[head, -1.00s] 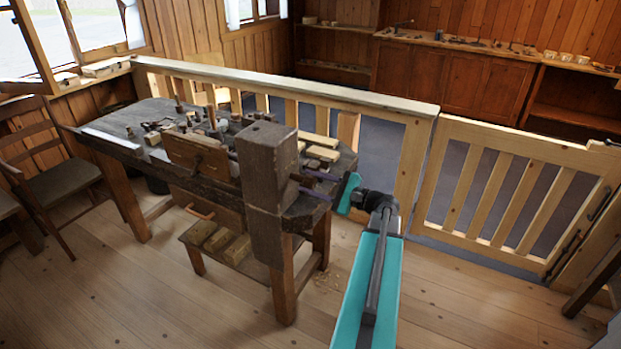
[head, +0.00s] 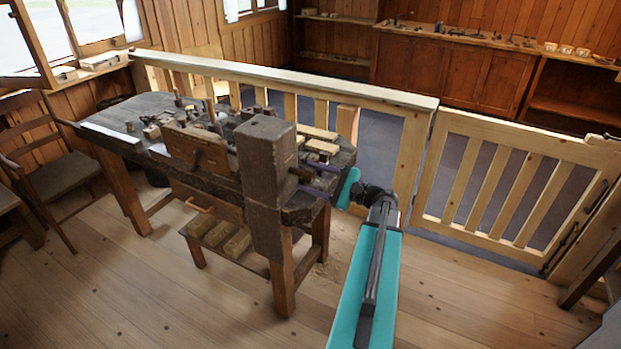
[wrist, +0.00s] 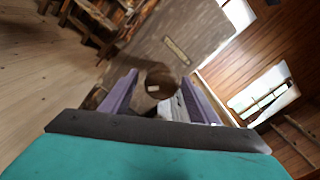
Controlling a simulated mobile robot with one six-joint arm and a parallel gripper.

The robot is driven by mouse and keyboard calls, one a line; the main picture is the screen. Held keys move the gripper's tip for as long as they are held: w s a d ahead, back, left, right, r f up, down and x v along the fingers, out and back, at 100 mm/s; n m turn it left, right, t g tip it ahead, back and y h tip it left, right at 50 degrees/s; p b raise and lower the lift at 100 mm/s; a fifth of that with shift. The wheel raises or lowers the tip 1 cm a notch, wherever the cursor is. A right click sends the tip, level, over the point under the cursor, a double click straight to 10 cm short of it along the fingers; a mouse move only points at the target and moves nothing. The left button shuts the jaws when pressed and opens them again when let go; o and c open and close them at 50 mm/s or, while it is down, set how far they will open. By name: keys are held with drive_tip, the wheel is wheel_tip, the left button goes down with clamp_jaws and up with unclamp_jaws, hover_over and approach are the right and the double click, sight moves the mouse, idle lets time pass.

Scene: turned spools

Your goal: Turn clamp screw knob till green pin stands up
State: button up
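The clamp screw knob appears to be the round dark brown wooden piece (wrist: 161,82) between my fingers in the wrist view. My gripper (wrist: 157,74) has its two purple fingers spread, one on each side of this piece. I cannot tell whether either finger touches it. In the head view my gripper (head: 303,178) is at the right side of a tall dark wooden block (head: 266,160) on the workbench, fingers pointing at it. The knob is not clear there. I cannot make out a green pin in either view.
The workbench (head: 120,110) carries several small wooden pieces and tools. A slatted railing (head: 280,80) runs close behind it, with a gate (head: 520,185) at the right. A chair (head: 70,180) stands at the left. The front floor is open.

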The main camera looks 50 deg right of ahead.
drive_tip(key=b+v, duration=0.3)
drive_tip(key=v, duration=1)
drive_tip(key=shift+s, duration=0.4)
idle(1.0)
drive_tip(key=n+b, duration=0.2)
drive_tip(key=n, duration=0.8)
drive_tip(key=n+b, duration=0.2)
drive_tip(key=n, duration=0.8)
drive_tip(key=w+n+b, duration=0.1)
drive_tip(key=n+b, duration=0.1)
drive_tip(key=n, duration=0.7)
drive_tip(key=shift+w+r+n, duration=0.1)
drive_tip(key=shift+r+n, duration=0.1)
drive_tip(key=shift+n, duration=0.2)
drive_tip(key=shift+w+a+b, duration=0.1)
drive_tip(key=shift+b, duration=0.2)
